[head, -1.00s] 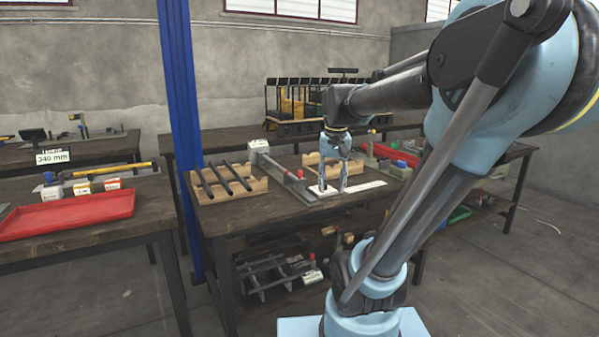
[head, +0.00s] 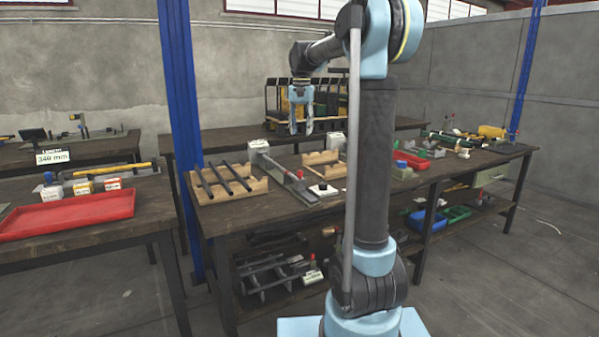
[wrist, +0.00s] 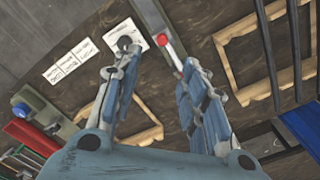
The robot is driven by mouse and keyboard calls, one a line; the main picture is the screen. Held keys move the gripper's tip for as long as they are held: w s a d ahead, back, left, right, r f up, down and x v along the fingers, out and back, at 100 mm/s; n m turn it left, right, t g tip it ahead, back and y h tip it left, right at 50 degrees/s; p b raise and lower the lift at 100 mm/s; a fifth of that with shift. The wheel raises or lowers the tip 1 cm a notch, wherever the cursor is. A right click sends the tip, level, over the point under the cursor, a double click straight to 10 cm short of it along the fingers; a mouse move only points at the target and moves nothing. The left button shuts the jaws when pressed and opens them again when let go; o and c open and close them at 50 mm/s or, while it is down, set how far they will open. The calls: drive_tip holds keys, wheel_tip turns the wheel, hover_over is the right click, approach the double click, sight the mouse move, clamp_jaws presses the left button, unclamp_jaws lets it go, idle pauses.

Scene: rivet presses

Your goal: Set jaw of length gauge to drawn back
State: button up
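The length gauge (head: 285,176) is a grey rail on the middle bench, with a grey block at its far end and a red knob (head: 299,174) near its front end. In the wrist view, the rail (wrist: 148,14) comes in from the top, with the red knob (wrist: 162,39) on it. A white plate with a dark round knob (head: 323,189) lies beside the rail's front end; it also shows in the wrist view (wrist: 133,35). My gripper (head: 301,130) is raised well above the bench, fingers apart and empty. I cannot tell which part is the jaw.
A wooden rack (head: 232,186) with dark rods stands left of the gauge, another wooden rack (head: 327,166) right of it. A blue post (head: 180,120) rises at the bench's left. A red tray (head: 68,214) and a 340 mm sign (head: 52,157) are on the left bench.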

drive_tip(key=w, duration=0.1)
approach(300, 180)
drive_tip(key=f, duration=0.2)
drive_tip(key=w+f, duration=0.1)
drive_tip(key=f, duration=0.2)
drive_tip(key=shift+w+f, duration=0.3)
drive_tip(key=shift+f, duration=0.05)
clamp_jaws()
